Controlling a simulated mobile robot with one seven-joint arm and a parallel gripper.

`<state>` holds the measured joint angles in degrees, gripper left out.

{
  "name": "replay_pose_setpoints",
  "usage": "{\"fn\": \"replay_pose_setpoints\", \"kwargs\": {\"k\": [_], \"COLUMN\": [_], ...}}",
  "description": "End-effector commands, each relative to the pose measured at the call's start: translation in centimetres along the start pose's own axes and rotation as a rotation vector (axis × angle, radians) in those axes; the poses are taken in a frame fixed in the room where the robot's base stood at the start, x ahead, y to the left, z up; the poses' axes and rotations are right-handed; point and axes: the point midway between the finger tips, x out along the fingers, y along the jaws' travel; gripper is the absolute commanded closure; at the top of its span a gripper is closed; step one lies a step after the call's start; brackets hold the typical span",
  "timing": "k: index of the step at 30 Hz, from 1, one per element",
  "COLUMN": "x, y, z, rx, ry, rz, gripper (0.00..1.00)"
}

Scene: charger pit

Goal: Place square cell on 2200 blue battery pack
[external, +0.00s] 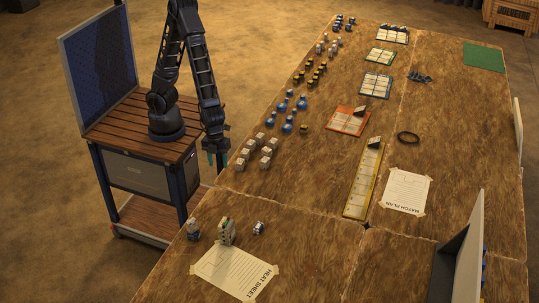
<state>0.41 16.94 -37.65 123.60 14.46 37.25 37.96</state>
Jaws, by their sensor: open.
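Several pale, boxy square cells (265,153) stand grouped on the wooden table's left side. My gripper (217,160) hangs at the table's left edge, left of these cells and apart from them.
Blue round pieces (288,116) and yellow-black pieces (312,74) stand behind the pale cells. Orange (348,121), yellow (363,182) and green (380,57) trays lie to the right.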

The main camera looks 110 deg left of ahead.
Motion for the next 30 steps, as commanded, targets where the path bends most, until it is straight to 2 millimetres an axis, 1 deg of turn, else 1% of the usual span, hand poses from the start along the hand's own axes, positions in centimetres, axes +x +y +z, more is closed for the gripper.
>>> {"fn": "replay_pose_setpoints", "kwargs": {"k": [1,6,10,14,18,23,27,30], "x": [-1.3,-5.1,-8.0,-10.9,-13.8,-16.9,-19.3,-20.7], "y": [-0.1,-0.1,0.4,1.4,2.8,5.0,7.3,9.1], "z": [1.4,5.9,9.2,12.5,15.8,19.4,22.4,24.3], "rx": [-0.042,-0.202,-0.329,-0.459,-0.602,-0.766,-0.909,-1.011], "ry": [-0.016,-0.062,-0.084,-0.094,-0.091,-0.072,-0.042,-0.013], "rz": [-0.023,-0.083,-0.129,-0.172,-0.215,-0.258,-0.289,-0.305], "gripper": [0.51,0.51,0.51,0.51,0.51,0.51,0.51,0.51]}}
